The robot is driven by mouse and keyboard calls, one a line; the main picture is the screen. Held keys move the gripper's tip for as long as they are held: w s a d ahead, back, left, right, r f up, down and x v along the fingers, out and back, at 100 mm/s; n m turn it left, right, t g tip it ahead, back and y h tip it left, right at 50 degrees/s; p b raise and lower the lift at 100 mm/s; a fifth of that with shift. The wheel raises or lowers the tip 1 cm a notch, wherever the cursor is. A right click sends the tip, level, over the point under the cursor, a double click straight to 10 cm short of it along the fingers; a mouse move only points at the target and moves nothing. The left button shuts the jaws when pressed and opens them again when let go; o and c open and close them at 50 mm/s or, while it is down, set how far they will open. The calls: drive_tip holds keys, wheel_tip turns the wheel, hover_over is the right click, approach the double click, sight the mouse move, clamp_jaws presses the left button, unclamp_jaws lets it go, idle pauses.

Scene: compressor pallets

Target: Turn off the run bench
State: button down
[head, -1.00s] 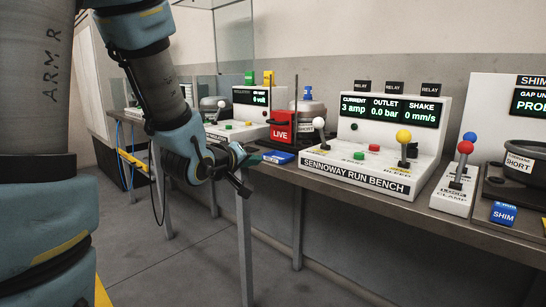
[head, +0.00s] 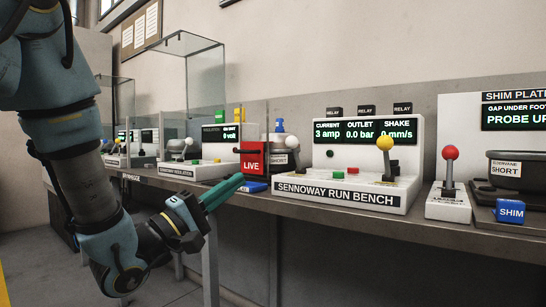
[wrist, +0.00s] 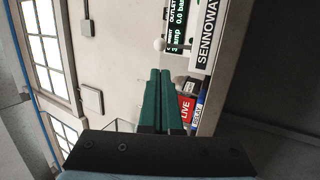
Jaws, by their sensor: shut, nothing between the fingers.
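The Sennoway run bench (head: 345,201) is a white console on the metal table, right of centre in the head view. Its display (head: 365,132) reads 3 amp, 0.0 bar and 0 mm/s. The wrist view shows the shut fingers (wrist: 160,100) and part of the bench label (wrist: 208,40), sideways.
A red LIVE box (head: 253,159) stands behind my fingertips, and a blue block (head: 253,187) lies near them. Farther left is another white console (head: 190,172). A red-knobbed lever unit (head: 448,205) and a blue SHIM block (head: 510,211) stand right of the bench.

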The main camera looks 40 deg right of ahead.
sight(287, 140)
drive_tip(key=shift+d, duration=0.1)
drive_tip(key=b+x, duration=0.1)
drive_tip(key=x, duration=1.3)
drive_tip(key=p, duration=0.2)
drive_tip(key=r+y+p, duration=0.1)
drive_tip(key=p, duration=0.1)
drive_tip(key=shift+w+d+r, duration=0.1)
drive_tip(key=shift+d+r, duration=0.1)
drive_tip(key=shift+r, duration=0.1)
drive_tip(key=d+r+y+p, duration=0.1)
drive_tip(key=y+p, duration=0.1)
drive_tip(key=p, duration=0.7)
drive_tip(key=d+r+n+y+p, duration=0.1)
drive_tip(key=d+r+y+p, duration=0.1)
drive_tip(key=p, duration=0.6)
drive_tip(key=shift+w+y+p, duration=0.35)
drive_tip(key=shift+w+y, duration=0.05)
drive_tip(key=shift+w+d+n+g+y+p, duration=0.2)
drive_tip(key=shift+d+y+p, duration=0.7)
drive_tip(key=shift+p, duration=2.1)
drive_tip(key=shift+w+d+n+g+y+p, duration=0.1)
drive_tip(key=shift+w+d+y+p, duration=0.45)
drive_tip(key=shift+p, duration=2.5)
drive_tip(key=shift+s+d+n+g+y+p, duration=0.1)
drive_tip(key=shift+d+y+p, duration=1.05)
drive_tip(key=shift+p, duration=1.85)
